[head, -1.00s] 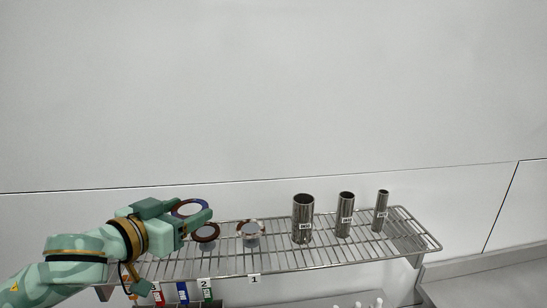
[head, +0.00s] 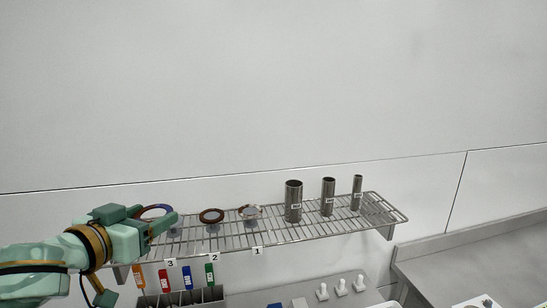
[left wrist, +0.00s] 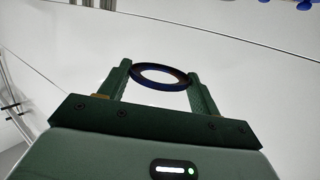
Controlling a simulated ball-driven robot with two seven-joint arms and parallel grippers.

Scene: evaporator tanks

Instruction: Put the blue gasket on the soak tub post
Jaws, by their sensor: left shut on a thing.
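The blue gasket (head: 156,206) is a ring with a blue rim and a brownish inner band. My left gripper (head: 155,213) is shut on it, holding it between the two fingers at the left end of the wire shelf. In the left wrist view the gasket (left wrist: 160,86) sits between the green fingertips of the gripper (left wrist: 160,73), its hole open. I cannot pick out the soak tub post in these views. My right gripper is not in view.
The wire shelf (head: 290,238) carries a brown-rimmed ring (head: 211,222), another ring (head: 249,218) and three upright metal tubes (head: 293,202). Below are coloured tags (head: 164,280) in a grey rack and white pegs (head: 341,287). A grey counter (head: 470,250) lies right.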

